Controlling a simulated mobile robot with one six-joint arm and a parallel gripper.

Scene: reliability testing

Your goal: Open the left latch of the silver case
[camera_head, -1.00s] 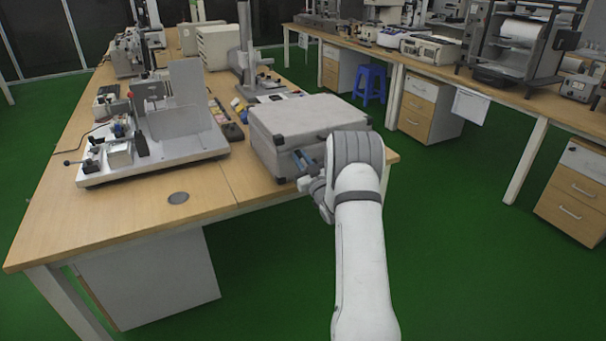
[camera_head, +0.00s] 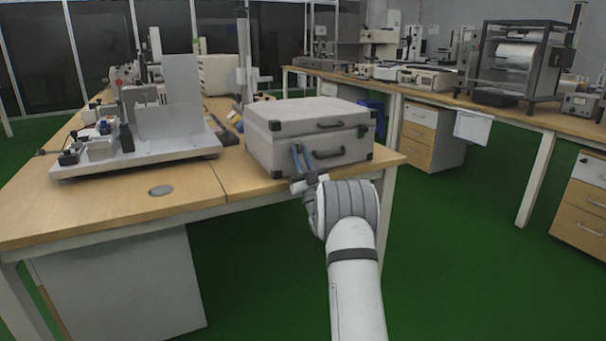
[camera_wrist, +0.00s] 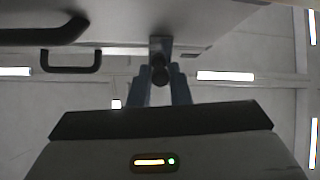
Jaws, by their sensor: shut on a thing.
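The silver case (camera_head: 275,150) sits shut and upright on the near right end of the wooden table, with black corners and black handles on its front. My gripper (camera_head: 299,158) is at the left part of the case front, its blue fingers pointing up. In the wrist view my gripper (camera_wrist: 160,84) is shut on the left latch (camera_wrist: 160,48), a small dark piece at the fingertips under the pale case (camera_wrist: 215,25). The fingers hide much of the latch, so I cannot tell whether it is released.
The wooden table (camera_head: 130,200) has a white instrument on a plate (camera_head: 165,150) left of the case. Its front edge runs just behind my arm. A second bench (camera_head: 545,115) with equipment stands at the right. The green floor between is clear.

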